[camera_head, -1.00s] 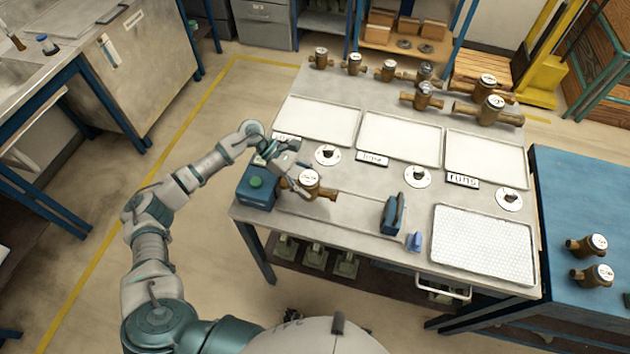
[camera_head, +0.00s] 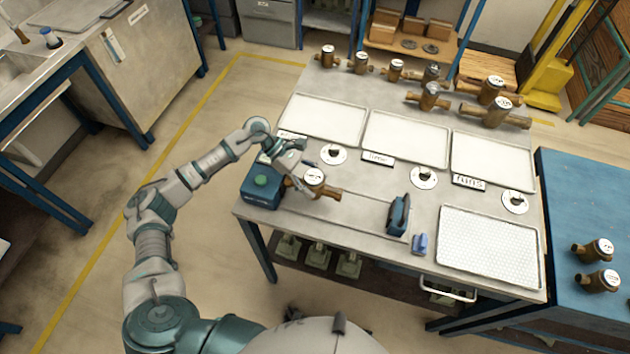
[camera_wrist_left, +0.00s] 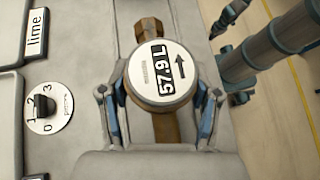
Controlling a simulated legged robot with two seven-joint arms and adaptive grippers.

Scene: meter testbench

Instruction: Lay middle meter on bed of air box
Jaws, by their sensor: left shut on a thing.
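A brass meter with a round white dial (camera_head: 315,177) is at the left end of the air box's long flat bed (camera_head: 365,215). My left gripper (camera_head: 301,178) is shut on it. In the left wrist view, the two fingers (camera_wrist_left: 160,120) flank the meter (camera_wrist_left: 160,78), whose dial reads 57.9 L beside a black arrow. Its brass ends stick out on both sides of the dial. The teal box with a green top knob (camera_head: 262,188) stands just left of it, and a blue clamp block (camera_head: 398,213) at the bed's right end. Whether the meter touches the bed is unclear. My right gripper is out of view.
White trays (camera_head: 405,138) line the bench behind, with labels and round knob dials (camera_head: 333,154) before them. Several brass meters (camera_head: 428,97) stand at the back. A small blue piece (camera_head: 419,244) and a white perforated tray (camera_head: 490,247) lie to the right. Two meters stand on the blue table (camera_head: 575,215).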

